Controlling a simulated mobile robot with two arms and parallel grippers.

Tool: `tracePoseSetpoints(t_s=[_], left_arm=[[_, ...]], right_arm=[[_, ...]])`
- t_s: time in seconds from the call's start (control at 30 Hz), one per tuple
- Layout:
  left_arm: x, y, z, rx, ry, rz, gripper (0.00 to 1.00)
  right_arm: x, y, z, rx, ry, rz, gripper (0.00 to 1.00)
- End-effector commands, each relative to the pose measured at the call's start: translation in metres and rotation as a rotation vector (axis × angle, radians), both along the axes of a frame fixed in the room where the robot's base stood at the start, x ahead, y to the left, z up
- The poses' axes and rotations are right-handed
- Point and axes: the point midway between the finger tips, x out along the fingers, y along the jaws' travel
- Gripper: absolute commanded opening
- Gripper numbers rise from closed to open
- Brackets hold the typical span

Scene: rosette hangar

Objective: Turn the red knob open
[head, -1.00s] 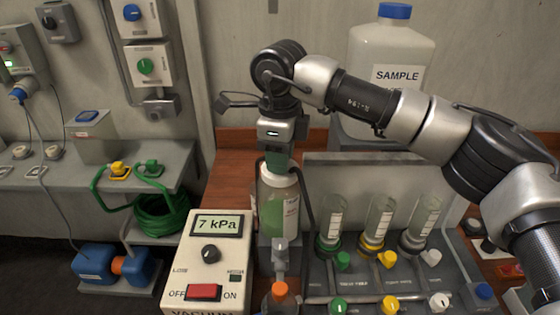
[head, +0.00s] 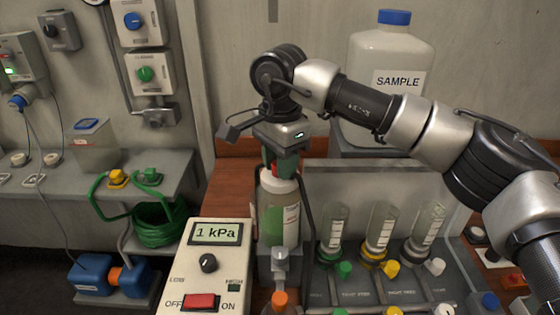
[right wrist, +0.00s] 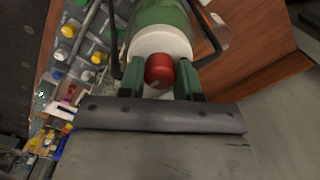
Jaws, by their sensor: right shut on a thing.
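The red knob (right wrist: 159,70) sits on the white cap (right wrist: 172,43) of a bottle and lies between the green fingertips of my right gripper (right wrist: 160,84) in the right wrist view. In the head view my right gripper (head: 280,166) points down at the top of the bottle (head: 278,212), shut on the knob. Only a sliver of red shows there between the fingers; the rest is hidden. The bottle holds greenish contents and stands upright in a grey holder. My left gripper is not in view.
A vacuum box (head: 180,262) with a display reading 1 kPa stands at left of the bottle. Several small vials with coloured valves stand on a grey rack (head: 318,262) at right. A large SAMPLE jug (head: 378,60) stands behind my right arm.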

Motion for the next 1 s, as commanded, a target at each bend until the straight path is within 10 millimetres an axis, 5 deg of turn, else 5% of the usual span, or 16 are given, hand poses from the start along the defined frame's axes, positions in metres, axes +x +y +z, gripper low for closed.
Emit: tracePoseSetpoints(t_s=[0.87,0.9,1.0], left_arm=[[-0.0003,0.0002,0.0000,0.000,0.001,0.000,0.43],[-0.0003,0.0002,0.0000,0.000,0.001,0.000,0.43],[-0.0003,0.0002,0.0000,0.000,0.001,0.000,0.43]], right_arm=[[0.0005,0.0000,0.0019,0.002,-0.003,0.158,0.10],[0.0005,0.0000,0.0019,0.002,-0.003,0.158,0.36],[0.0004,-0.0001,0.0017,0.002,-0.003,0.157,0.52]])
